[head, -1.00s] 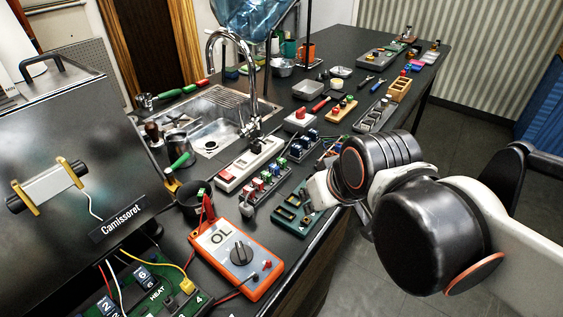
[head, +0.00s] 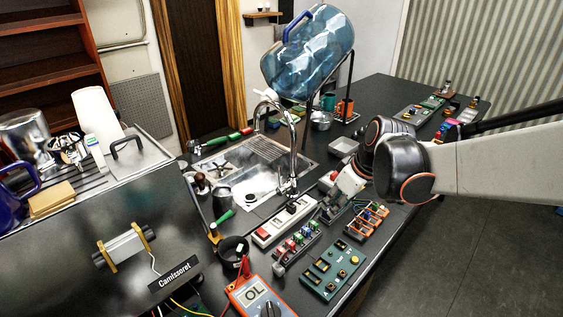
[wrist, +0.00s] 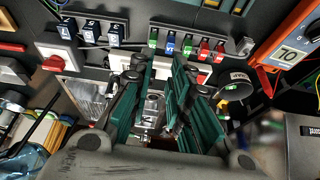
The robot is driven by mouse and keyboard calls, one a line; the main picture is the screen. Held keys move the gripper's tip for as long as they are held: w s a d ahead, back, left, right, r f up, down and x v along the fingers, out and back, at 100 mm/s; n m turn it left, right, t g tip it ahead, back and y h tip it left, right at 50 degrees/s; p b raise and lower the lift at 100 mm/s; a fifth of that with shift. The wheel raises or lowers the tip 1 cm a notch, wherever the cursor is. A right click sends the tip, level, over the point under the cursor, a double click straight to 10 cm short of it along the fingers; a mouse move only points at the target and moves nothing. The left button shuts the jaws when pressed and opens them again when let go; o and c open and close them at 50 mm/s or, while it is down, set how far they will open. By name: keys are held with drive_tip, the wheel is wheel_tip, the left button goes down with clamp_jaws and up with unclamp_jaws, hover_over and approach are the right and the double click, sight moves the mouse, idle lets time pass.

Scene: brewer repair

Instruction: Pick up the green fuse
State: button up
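A rail of small coloured fuses (wrist: 186,45) lies ahead of my gripper in the wrist view. One green fuse (wrist: 153,38) sits at its left end, and another green one (wrist: 188,46) is between a blue and a red one. The same fuse rail (head: 297,246) stands on the counter in the head view. My gripper (wrist: 161,66) has its dark green finger pads apart with nothing held between them. In the head view it hangs over the counter behind the fuse rail, and its fingertips are hard to make out.
A white power strip (head: 284,222), a dark cup (head: 233,249) and an orange multimeter (head: 258,297) are close by. A green board (head: 333,268) and an orange rack (head: 367,219) lie at the counter's front edge.

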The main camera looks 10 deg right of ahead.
sight(315, 223)
drive_tip(key=shift+n, duration=0.3)
drive_tip(key=b+x, duration=0.1)
drive_tip(key=x, duration=0.3)
drive_tip(key=w+b+x, duration=0.1)
drive_tip(key=b+x, duration=0.1)
drive_tip(key=x, duration=0.3)
drive_tip(key=b+x, duration=0.1)
drive_tip(key=x, duration=0.4)
drive_tip(key=shift+w+d, duration=0.25)
drive_tip(key=shift+d, duration=0.05)
drive_tip(key=shift+r, duration=0.15)
clamp_jaws()
